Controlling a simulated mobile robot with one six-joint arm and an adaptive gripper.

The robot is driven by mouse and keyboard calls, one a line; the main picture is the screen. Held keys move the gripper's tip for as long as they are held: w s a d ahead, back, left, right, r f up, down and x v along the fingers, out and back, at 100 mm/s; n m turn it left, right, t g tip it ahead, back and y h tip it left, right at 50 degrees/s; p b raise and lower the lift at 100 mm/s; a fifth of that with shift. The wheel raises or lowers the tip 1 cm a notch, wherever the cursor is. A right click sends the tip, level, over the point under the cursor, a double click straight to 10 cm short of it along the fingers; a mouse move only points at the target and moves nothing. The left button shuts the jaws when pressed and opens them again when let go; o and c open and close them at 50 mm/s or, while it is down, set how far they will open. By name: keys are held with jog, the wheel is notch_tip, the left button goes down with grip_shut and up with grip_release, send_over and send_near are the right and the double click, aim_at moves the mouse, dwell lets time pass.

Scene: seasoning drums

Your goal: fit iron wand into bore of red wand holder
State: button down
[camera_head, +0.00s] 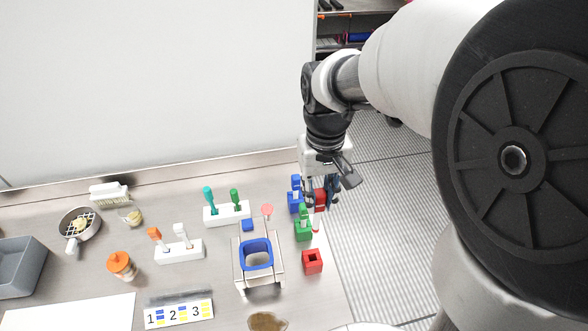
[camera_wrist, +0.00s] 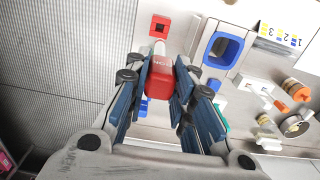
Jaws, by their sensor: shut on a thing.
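The iron wand shows as a red block-shaped handle (camera_wrist: 160,78) with lettering, held between the fingers of my gripper (camera_wrist: 160,88). In the head view the red handle (camera_head: 320,199) is partly covered by my gripper (camera_head: 322,196), above the right edge of the table. The red wand holder (camera_head: 312,262) is a small red block with a dark square bore, standing near the table's right edge. It also shows in the wrist view (camera_wrist: 160,25), ahead of and apart from the held wand.
White racks (camera_head: 227,215), a pan and an orange-topped jar (camera_head: 122,265) stand farther left.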

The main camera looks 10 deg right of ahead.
notch_tip(320, 180, down, 19)
jog(key=b, duration=0.5)
jog(key=shift+f, duration=0.1)
jog(key=shift+f, duration=0.15)
jog(key=c, duration=1.4)
grip_release()
jog(key=shift+o, duration=0.2)
notch_tip(320, 180, up, 17)
jog(key=p, duration=0.5)
jog(key=shift+w+a, duration=0.1)
jog(key=shift+w, duration=0.05)
jog(key=s+r+t, duration=0.2)
jog(key=s+r, duration=0.2)
jog(key=s, duration=0.3)
jog(key=s+r+t, duration=0.2)
jog(key=s+r, duration=0.3)
jog(key=s, duration=0.3)
jog(key=shift+s+t, duration=0.15)
jog(key=shift+t, duration=0.15)
